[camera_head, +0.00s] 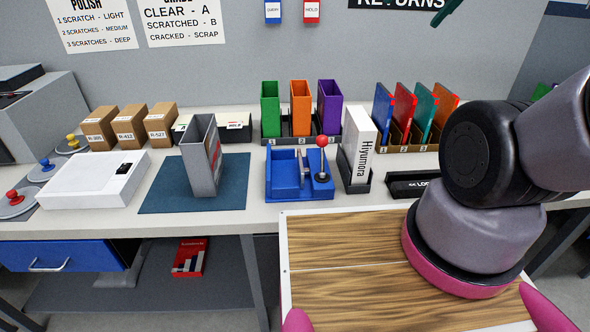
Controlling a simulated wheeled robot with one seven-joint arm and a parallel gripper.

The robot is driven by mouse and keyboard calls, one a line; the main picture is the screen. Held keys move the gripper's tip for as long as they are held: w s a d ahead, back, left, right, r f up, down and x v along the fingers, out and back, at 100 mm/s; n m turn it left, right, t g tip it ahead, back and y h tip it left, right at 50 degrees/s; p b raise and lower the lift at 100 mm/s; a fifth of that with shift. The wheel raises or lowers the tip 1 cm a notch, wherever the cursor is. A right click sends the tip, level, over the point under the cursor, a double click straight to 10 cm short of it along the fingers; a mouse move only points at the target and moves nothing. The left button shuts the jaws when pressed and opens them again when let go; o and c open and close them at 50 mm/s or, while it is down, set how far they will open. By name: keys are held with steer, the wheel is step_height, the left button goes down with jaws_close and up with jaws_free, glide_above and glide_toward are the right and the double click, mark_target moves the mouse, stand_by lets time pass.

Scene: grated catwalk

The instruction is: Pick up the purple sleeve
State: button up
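The purple sleeve (329,106) is a tall, narrow, open-topped box. It stands upright at the right end of a dark rack (283,141) at the back of the workbench. An orange sleeve (300,108) stands beside it in the middle, and a green sleeve (270,109) stands at the left end. The purple sleeve's lower part is partly hidden behind the red ball knob (322,141) of a blue fixture (290,182). My arm is at the right and leaves the picture at the right edge. My gripper is not in view.
A white box (360,135) marked "Hiyumora" stands in a dark holder right of the fixture. A grey sleeve (203,155) stands on a blue mat (165,198). Several coloured thin cases (404,112) stand in a rack at right. Cardboard boxes (131,127) stand at left.

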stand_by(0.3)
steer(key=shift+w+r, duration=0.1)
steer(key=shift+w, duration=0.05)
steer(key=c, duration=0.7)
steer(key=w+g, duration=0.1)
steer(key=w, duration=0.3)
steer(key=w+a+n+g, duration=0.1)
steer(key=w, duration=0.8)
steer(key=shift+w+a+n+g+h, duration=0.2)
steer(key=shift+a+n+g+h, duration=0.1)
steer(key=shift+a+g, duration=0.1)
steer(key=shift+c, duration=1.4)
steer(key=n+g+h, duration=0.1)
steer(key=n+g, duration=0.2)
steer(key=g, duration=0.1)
glide_above(321, 97)
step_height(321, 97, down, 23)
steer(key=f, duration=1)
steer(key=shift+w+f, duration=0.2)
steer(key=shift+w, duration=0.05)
